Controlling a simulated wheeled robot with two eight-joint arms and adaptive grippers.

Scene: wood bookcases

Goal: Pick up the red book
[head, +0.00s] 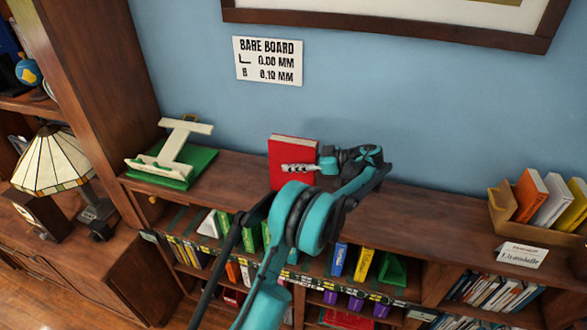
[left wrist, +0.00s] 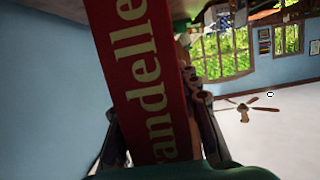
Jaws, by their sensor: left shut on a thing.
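The red book (head: 291,150) stands upright on top of the low wood bookcase (head: 400,215), close to the blue wall. My left gripper (head: 300,167) is at the book's right side, with a finger lying across its front. In the left wrist view the red book (left wrist: 138,75) fills the middle, with pale letters on its spine, between the two fingers of my left gripper (left wrist: 155,135). The gripper is shut on the book. My arm hides part of the bookcase front. I cannot tell whether the book's bottom touches the top. My right gripper is not in view.
A cream stand on a green base (head: 190,175) is left of the book. A wooden holder with books (head: 497,212) and a white card (head: 521,255) are at the right. A lamp (head: 52,162) stands far left. The bookcase top between book and holder is clear.

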